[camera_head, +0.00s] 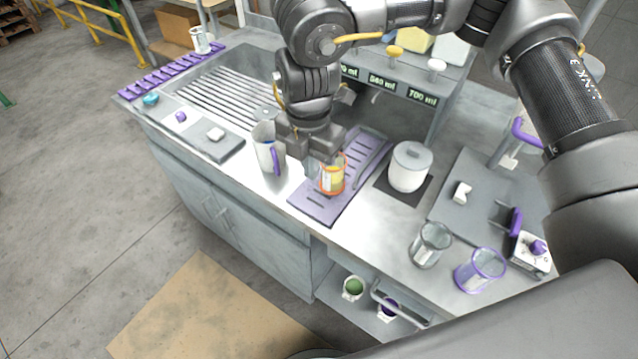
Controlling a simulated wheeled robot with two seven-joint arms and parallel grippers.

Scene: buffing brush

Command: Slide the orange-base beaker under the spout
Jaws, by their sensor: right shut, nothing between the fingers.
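The orange-base beaker (332,178) is a small clear cup with orange trim. It stands upright on the purple slotted mat (312,206), in front of the dispenser. My right gripper (310,148) comes down from above, directly behind and a little left of the beaker. It is shut with nothing in it; its fingertips are partly hidden, and I cannot tell whether they touch the beaker. A spout (376,98) shows under the dispenser's label strip, with "560 ml" and "700 ml" readable. Other spouts are hidden by my right arm. My left gripper is not in view.
A jug with a purple handle (268,150) stands close left of the gripper. A white lidded pot (409,167) stands right of the mat. A clear beaker (430,246) and a purple-rimmed beaker (480,271) stand near the front right edge. A ribbed sink (225,92) lies back left.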

